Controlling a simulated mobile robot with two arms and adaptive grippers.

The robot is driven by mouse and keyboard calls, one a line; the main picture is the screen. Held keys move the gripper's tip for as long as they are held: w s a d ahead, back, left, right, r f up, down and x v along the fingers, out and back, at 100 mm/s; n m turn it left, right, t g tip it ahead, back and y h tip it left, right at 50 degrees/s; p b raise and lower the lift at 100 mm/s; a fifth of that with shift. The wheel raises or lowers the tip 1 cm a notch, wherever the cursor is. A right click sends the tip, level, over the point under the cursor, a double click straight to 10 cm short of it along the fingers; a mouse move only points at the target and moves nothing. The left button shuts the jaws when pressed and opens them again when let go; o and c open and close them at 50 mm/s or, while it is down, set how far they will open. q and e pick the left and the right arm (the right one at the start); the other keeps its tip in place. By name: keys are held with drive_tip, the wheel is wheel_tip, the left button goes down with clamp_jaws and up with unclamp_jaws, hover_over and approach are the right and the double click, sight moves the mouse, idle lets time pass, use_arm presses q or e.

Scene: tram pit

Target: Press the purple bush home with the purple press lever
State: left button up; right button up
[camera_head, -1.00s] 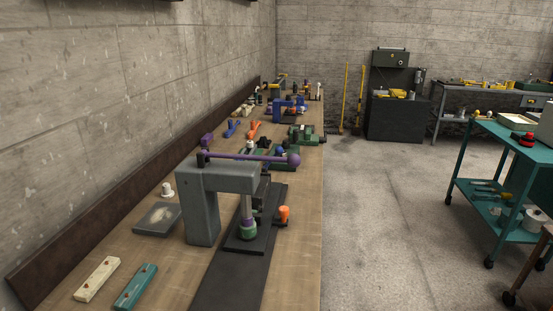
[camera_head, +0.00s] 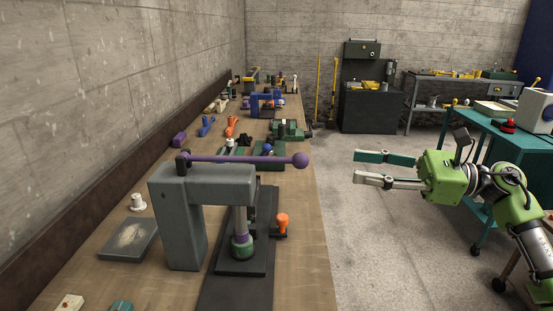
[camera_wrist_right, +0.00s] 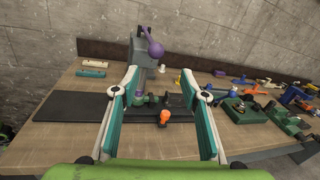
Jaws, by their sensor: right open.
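The grey press (camera_head: 203,187) stands on the bench. Its purple press lever (camera_head: 240,159) lies about level across the top and ends in a purple ball knob (camera_head: 301,160), also in the right wrist view (camera_wrist_right: 156,51). Under the ram, the purple bush (camera_head: 239,237) shows as a small band at the green holder (camera_head: 242,249); how deep it sits I cannot tell. My right gripper (camera_head: 360,165) is open and empty, over the floor to the right of the knob and apart from it. In the right wrist view the press is beyond the fingers. My left gripper is not in view.
An orange-topped piece (camera_head: 282,224) stands beside the press base. A flat grey plate (camera_head: 130,240) and white piece (camera_head: 137,202) lie to its left. Other fixtures and tools line the bench farther back. A teal cart (camera_head: 480,133) stands behind my right arm.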

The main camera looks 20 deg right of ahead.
sight(306, 159)
drive_tip(key=shift+n, duration=0.3)
drive_tip(key=p+x, duration=0.1)
drive_tip(key=x, duration=0.3)
drive_tip(key=p+x, duration=0.2)
drive_tip(key=x, duration=0.2)
drive_tip(key=p+x, duration=0.2)
drive_tip(key=x, duration=0.2)
drive_tip(key=shift+s+a+r, duration=0.25)
drive_tip(key=shift+s+a, duration=0.05)
drive_tip(key=shift+a, duration=0.05)
drive_tip(key=shift+w+a+f+p, duration=0.15)
drive_tip(key=shift+w+a+p, duration=0.2)
drive_tip(key=shift+a, duration=0.1)
clamp_jaws()
